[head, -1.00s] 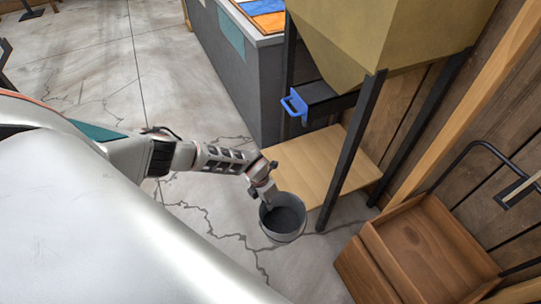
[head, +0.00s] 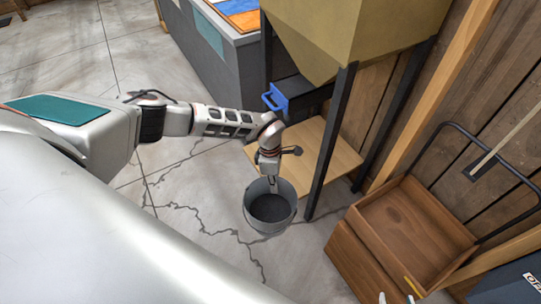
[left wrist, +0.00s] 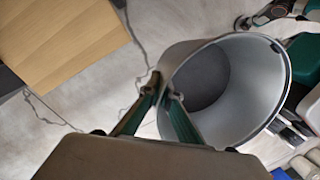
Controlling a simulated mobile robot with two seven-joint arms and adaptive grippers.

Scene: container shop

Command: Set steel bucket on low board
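The steel bucket (head: 262,224) is grey with a dark inside bottom. My left gripper (head: 272,184) is shut on its rim on the far side; in the left wrist view the green fingers (left wrist: 166,90) pinch the wall of the bucket (left wrist: 245,120).
A tan hopper (head: 350,35) on dark legs (head: 331,140) stands over the board, one leg at its front right. A blue handle (head: 275,98) juts out above the board. A wooden crate (head: 400,230) stands at right. Cracked floor (head: 185,195) is clear at left.

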